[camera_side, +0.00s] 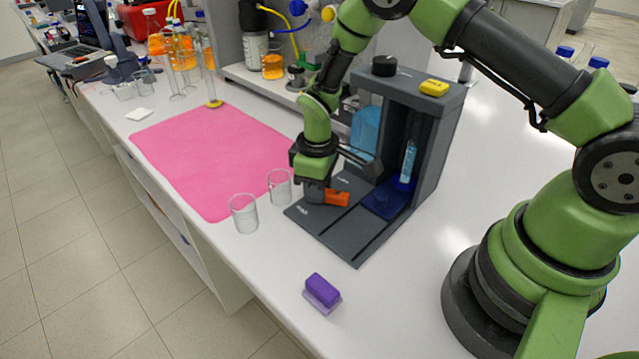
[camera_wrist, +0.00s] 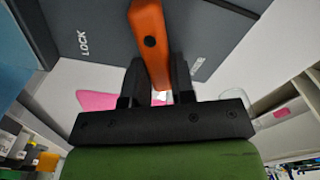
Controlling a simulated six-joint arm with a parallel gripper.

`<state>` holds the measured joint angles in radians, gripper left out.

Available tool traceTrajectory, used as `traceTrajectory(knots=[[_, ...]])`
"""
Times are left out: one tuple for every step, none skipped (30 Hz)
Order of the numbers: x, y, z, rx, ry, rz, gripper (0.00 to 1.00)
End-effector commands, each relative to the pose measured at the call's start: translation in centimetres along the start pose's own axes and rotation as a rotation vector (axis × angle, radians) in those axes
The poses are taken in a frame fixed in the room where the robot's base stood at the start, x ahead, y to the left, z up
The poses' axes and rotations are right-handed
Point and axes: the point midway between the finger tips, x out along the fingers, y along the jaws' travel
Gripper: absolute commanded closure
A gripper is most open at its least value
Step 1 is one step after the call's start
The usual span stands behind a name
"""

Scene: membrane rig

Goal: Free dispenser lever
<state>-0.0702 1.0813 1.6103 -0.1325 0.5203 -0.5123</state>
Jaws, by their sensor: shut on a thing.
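The dispenser (camera_side: 436,150) is a dark grey stand with a flat base plate on the white bench. Its orange lever (camera_side: 337,197) sits low over the front of the base. In the wrist view the lever (camera_wrist: 150,40) runs down between my fingers, and the word LOCK shows on the grey plate to its left. My gripper (camera_side: 314,192) is low over the base plate, shut on the orange lever. In the wrist view my gripper (camera_wrist: 158,88) has a dark finger on each side of the lever.
Two empty glass beakers (camera_side: 244,214) stand left of the base. A purple block (camera_side: 322,291) lies in front. A pink mat (camera_side: 205,155) covers the bench to the left. A blue-filled tube (camera_side: 408,162) stands inside the dispenser.

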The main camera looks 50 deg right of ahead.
Motion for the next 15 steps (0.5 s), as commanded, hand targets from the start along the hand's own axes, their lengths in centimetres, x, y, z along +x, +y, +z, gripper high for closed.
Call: traceTrajectory(knots=[[-0.05,-0.12,0.08,-0.018,-0.003,-0.002,1.0],[-0.05,-0.16,0.08,-0.028,-0.004,-0.002,1.0],[-0.05,-0.21,0.09,-0.042,-0.004,-0.002,1.0],[-0.04,-0.24,0.1,-0.05,-0.004,-0.002,1.0],[-0.04,-0.27,0.1,-0.057,-0.004,-0.002,1.0],[-0.04,-0.3,0.11,-0.066,-0.004,-0.002,1.0],[-0.04,-0.31,0.12,-0.071,-0.004,-0.002,1.0],[-0.04,-0.33,0.12,-0.075,-0.004,-0.002,1.0],[-0.04,-0.34,0.13,-0.08,-0.004,-0.002,1.0],[-0.04,-0.35,0.13,-0.083,-0.004,-0.002,1.0],[-0.04,-0.36,0.14,-0.085,-0.004,-0.002,1.0],[-0.04,-0.37,0.14,-0.087,-0.004,-0.002,1.0],[-0.04,-0.37,0.14,-0.088,-0.005,-0.002,1.0],[-0.04,-0.37,0.14,-0.089,-0.005,-0.002,1.0],[-0.04,-0.37,0.15,-0.089,-0.005,-0.002,1.0]])
